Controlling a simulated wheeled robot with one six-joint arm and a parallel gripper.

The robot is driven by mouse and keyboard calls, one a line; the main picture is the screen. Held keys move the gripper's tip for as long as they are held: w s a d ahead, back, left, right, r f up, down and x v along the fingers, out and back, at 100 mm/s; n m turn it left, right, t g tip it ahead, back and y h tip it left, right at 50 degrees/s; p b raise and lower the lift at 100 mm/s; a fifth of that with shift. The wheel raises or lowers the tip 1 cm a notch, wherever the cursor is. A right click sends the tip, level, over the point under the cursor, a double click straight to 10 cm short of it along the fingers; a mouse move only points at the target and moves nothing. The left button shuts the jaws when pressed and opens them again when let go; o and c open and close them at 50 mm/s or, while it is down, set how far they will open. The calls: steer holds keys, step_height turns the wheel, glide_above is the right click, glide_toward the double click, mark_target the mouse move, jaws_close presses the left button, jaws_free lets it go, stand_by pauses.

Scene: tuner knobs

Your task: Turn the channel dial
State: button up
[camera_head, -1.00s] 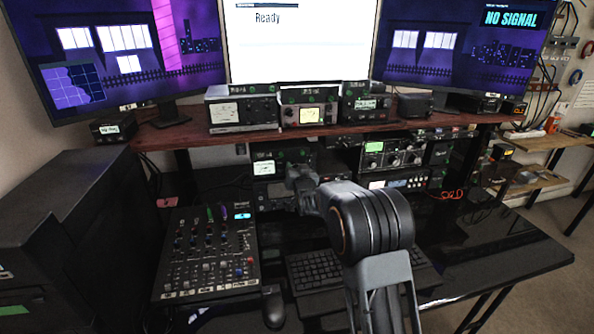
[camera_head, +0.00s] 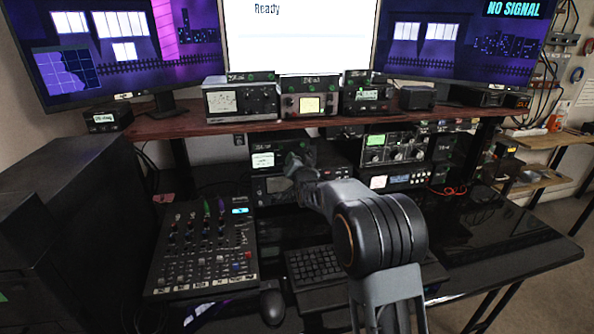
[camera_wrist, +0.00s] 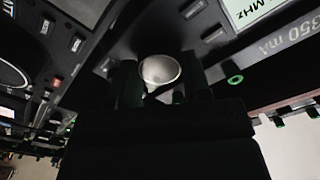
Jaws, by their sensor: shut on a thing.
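The channel dial (camera_wrist: 160,70) is a round silver knob on the dark front of a radio. In the wrist view it sits between the two dark fingers of my gripper (camera_wrist: 158,88), which are shut on it. In the head view my gripper (camera_head: 292,162) is at the front of the small radio (camera_head: 262,159) with a lit screen, under the shelf. My arm hides the dial there. Which way the dial points cannot be made out.
A mixer (camera_head: 203,248) lies on the desk at left, with a keyboard (camera_head: 314,266) and a mouse (camera_head: 272,304) beside it. More radios (camera_head: 395,147) stand to the right of my gripper. A wooden shelf (camera_head: 160,127) runs above. The desk's right side (camera_head: 500,240) is mostly clear.

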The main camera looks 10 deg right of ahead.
steer(key=shift+m+b, duration=1.4)
steer(key=shift+m, duration=0.4)
steer(key=o, duration=0.9)
steer(key=shift+o, duration=0.2)
steer(key=shift+r, duration=0.1)
steer(key=shift+r, duration=0.1)
